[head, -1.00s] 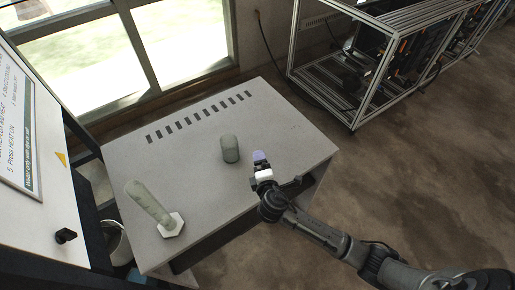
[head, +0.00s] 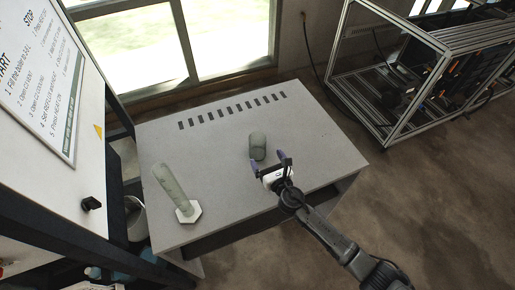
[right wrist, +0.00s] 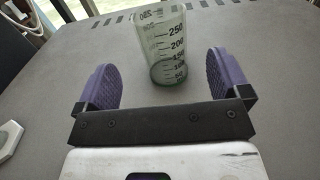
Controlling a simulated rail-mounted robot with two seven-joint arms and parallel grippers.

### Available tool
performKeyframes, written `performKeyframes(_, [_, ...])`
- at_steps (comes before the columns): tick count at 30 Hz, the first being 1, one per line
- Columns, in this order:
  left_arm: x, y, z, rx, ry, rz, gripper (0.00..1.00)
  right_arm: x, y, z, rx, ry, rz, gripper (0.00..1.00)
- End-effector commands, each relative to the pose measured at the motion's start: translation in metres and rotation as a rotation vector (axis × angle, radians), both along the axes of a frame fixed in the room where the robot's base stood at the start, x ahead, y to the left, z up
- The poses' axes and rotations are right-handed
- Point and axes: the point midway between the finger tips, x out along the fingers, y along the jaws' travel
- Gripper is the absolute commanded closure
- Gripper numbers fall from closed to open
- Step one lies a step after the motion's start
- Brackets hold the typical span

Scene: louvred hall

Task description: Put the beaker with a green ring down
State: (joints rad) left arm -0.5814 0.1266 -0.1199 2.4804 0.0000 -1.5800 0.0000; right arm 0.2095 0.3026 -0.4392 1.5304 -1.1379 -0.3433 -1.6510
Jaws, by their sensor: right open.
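The beaker (head: 257,146) stands upright on the grey table, a clear greenish vessel with volume marks in the right wrist view (right wrist: 166,42). A greenish tint shows near its bottom; I cannot clearly make out a separate ring. My right gripper (head: 268,162) is open on the near side of the beaker, its purple fingers pointing at it. In the right wrist view the fingers (right wrist: 164,72) are spread to either side with the beaker ahead between them, apart from both. My left gripper is not in view.
A tall greenish cylinder (head: 171,186) with a white hexagonal foot stands on the left of the grey table (head: 220,185). A row of dark slots (head: 232,110) runs along the back. A metal-framed rack (head: 400,80) stands on the floor to the right.

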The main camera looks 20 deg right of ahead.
Motion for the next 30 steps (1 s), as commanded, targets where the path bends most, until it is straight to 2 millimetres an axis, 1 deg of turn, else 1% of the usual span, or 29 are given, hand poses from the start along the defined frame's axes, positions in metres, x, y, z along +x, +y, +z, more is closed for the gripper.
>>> performKeyframes(1, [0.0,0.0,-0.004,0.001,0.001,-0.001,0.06,0.009,0.001,-0.001,0.001,-0.002,0.0,0.05])
performKeyframes(4, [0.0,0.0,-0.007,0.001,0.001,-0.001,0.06,0.022,0.001,-0.001,0.001,-0.001,0.0,0.05])
performKeyframes(7, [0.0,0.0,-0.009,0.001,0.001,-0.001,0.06,0.03,0.002,-0.001,0.002,0.0,-0.001,0.05])
performKeyframes(14, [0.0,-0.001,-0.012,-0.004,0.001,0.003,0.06,0.041,0.003,-0.002,0.003,0.0,0.0,0.05])
performKeyframes(21, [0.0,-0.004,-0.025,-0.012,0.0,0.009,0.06,0.072,0.004,-0.004,0.003,-0.001,0.0,0.05])
performKeyframes(24, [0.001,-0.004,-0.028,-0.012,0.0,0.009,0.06,0.081,0.004,-0.003,0.003,0.0,-0.001,0.05])
performKeyframes(30, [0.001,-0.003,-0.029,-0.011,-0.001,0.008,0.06,0.088,0.004,-0.002,0.003,0.001,-0.001,0.05])
